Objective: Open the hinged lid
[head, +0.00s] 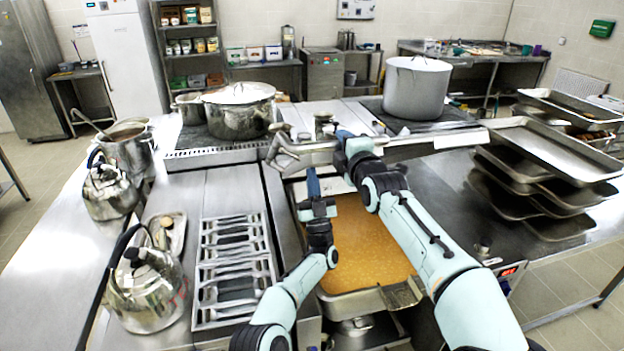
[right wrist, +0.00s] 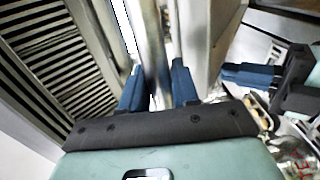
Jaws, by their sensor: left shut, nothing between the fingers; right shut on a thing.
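The hinged metal lid (head: 420,147) is raised at the back of the pan (head: 352,304) and shows nearly edge-on. The pan is uncovered in front and holds an orange-brown food (head: 365,245). My right gripper (head: 343,136) is at the lid's bar. In the right wrist view its blue fingers (right wrist: 158,88) are shut on a metal bar (right wrist: 152,50), one finger on each side. My left gripper (head: 313,172) is shut and empty, above the pan's left side with its fingers pointing away. It also shows in the right wrist view (right wrist: 228,74). My arms hide parts of the lid and pan.
A rack of cutlery (head: 234,268) and kettles (head: 146,285) stand left of the pan. Pots (head: 240,115) and a tall stockpot (head: 417,88) stand behind. Stacked trays (head: 555,150) stand at the right. Some bare steel counter (head: 450,205) lies before them.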

